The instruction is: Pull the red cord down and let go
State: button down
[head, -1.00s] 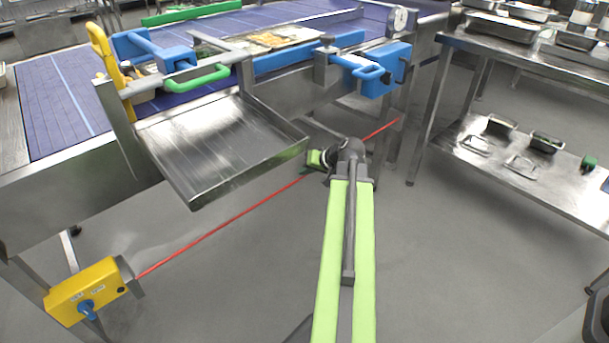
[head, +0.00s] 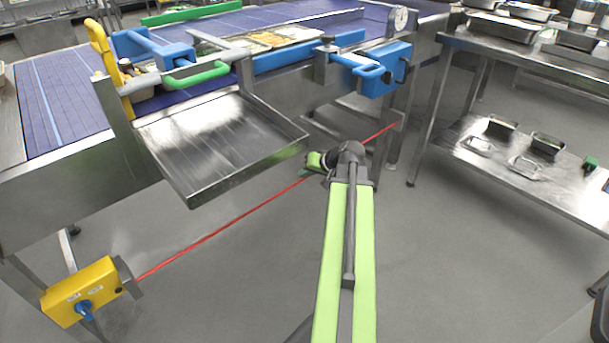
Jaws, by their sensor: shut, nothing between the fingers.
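The red cord (head: 215,234) runs taut and nearly straight under the conveyor's side. It goes from a yellow switch box (head: 80,290) with a blue knob at lower left to the frame leg at right. My gripper (head: 309,170) is at the end of my green arm, right beside the cord's middle stretch. Its fingers are small here and partly hidden by my wrist; they look closed with nothing held. The cord passes behind my gripper and wrist, so I cannot tell whether they touch.
A steel tray shelf (head: 215,150) hangs just left of and above my gripper. Blue clamps (head: 385,70) and a green handle (head: 196,76) line the purple conveyor (head: 60,95). A steel table (head: 530,185) with pans stands at right. The floor between is clear.

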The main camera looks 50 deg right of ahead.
jog(key=shift+f+b, duration=0.95)
jog(key=shift+f, duration=0.1)
dwell(0.5)
jog(key=shift+r, duration=0.1)
jog(key=shift+r+p, duration=2.4)
jog(key=shift+p, duration=0.1)
notch_tip(320, 180, up, 5)
jog(key=p, duration=0.5)
